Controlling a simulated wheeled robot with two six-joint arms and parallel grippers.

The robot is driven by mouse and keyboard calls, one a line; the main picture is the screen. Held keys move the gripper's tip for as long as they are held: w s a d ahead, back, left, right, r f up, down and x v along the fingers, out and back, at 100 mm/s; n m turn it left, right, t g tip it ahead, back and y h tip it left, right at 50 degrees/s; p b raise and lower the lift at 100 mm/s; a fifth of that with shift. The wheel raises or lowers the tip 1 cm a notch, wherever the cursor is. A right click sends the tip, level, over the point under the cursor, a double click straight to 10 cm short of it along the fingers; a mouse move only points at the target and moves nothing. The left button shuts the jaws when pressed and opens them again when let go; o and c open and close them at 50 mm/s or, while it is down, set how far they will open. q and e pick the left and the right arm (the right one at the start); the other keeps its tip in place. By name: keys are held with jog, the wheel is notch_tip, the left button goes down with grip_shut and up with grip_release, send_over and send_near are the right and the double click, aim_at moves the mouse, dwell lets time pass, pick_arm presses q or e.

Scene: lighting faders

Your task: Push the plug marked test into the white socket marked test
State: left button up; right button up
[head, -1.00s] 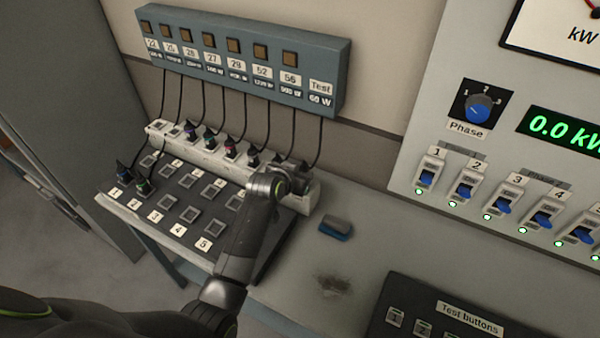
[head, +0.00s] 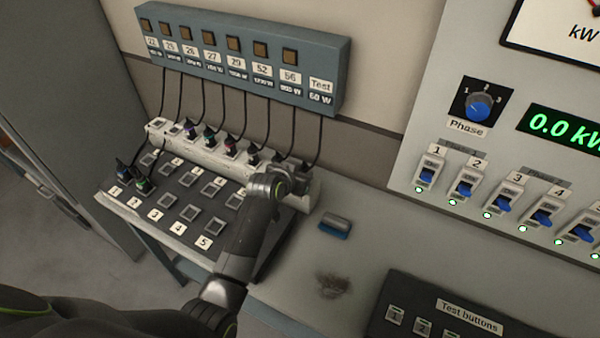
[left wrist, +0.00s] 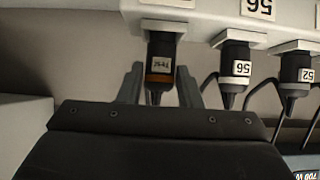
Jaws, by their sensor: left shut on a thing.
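The plug marked Test (left wrist: 162,62) is dark with an orange band and appears upside down in the left wrist view. My left gripper (left wrist: 160,74) has one finger on each side of it and is shut on it. The plug's front end meets a white socket (left wrist: 168,25) on the white strip (head: 312,200); how deep it sits I cannot tell. The label above this socket is cut off by the frame edge. In the head view my left gripper (head: 286,183) is at the strip's right end and hides most of the plug. My right gripper is not in view.
Plugs marked 56 (left wrist: 236,65) and 52 (left wrist: 295,75) sit close beside the Test plug. Cables hang from the blue-grey box (head: 330,60) above. A dark numbered panel (head: 178,200) lies in front of the strip. A blue-and-grey block (head: 335,226) lies on the bench to the right.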

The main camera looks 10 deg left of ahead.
pick_arm(q)
jog(key=shift+f, duration=0.35)
dwell(0.6)
jog(key=o, duration=1.1)
jog(key=shift+o, duration=0.2)
jog(key=b+v, duration=0.2)
jog(key=v, duration=1.5)
jog(key=shift+s+a+r, duration=0.1)
jog(key=shift+s, duration=0.05)
